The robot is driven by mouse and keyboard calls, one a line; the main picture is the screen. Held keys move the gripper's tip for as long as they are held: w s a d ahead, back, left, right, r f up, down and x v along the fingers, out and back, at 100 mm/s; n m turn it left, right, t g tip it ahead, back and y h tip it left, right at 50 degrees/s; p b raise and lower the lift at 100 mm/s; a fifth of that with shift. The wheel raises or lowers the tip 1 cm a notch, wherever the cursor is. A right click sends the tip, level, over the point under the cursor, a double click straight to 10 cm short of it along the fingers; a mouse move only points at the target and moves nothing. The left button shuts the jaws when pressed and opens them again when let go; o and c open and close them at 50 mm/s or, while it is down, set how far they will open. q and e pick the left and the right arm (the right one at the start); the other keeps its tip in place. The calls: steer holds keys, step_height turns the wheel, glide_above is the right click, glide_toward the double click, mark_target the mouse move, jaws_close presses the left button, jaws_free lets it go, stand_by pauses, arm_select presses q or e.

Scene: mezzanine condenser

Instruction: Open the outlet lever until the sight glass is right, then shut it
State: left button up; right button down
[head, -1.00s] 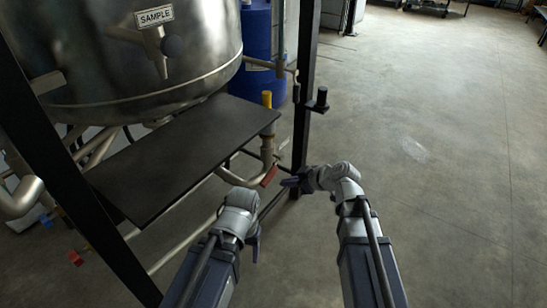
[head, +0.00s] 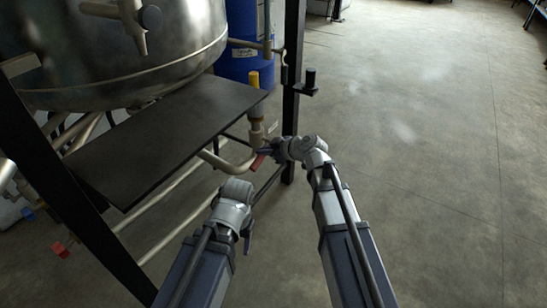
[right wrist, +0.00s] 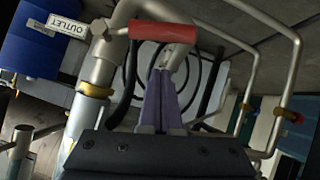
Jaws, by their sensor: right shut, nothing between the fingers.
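The outlet lever has a red handle (head: 257,163) and sits on low pipework beside the rack post. In the right wrist view the red handle (right wrist: 163,31) lies across the picture above the fingertips, near a tag reading OUTLET (right wrist: 68,27). My right gripper (head: 265,153) is shut and empty, its tips close to the handle; I cannot tell whether they touch. It also shows in the right wrist view (right wrist: 166,78). My left gripper (head: 247,236) hangs lower left of it, its opening hidden by the angle. I cannot identify the sight glass for sure.
A steel vessel (head: 180,60) stands over a dark shelf (head: 150,140) at the left. A yellow-topped fitting (head: 254,80) rises above the lever. A dark post (head: 291,85) stands close to my right gripper. A blue drum (head: 240,62) is behind. Floor on the right is clear.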

mark_target(260, 161)
arm_select(q)
steer(key=shift+f+b, duration=1.45)
steer(key=shift+f, duration=0.4)
arm_select(e)
steer(key=shift+w+f, duration=0.3)
steer(key=shift+f, duration=0.65)
steer(key=shift+w+f, duration=0.3)
steer(key=shift+f, duration=0.6)
steer(key=shift+s+f+n+t+h+b, duration=0.15)
steer(key=shift+f+n+t+h+b, duration=0.25)
steer(key=shift+f+b, duration=0.65)
arm_select(q)
step_height(260, 161, down, 14)
steer(key=b, duration=1.2)
arm_select(e)
steer(key=w+d+f+n+t+h, duration=0.1)
steer(key=w+d+f+n+t, duration=0.1)
steer(key=w+f, duration=0.3)
steer(key=shift+d+f+n+t, duration=0.35)
steer(key=shift+d+f, duration=0.5)
steer(key=shift+f, duration=1)
arm_select(q)
steer(key=shift+d, duration=0.1)
arm_select(e)
steer(key=shift+w, duration=0.15)
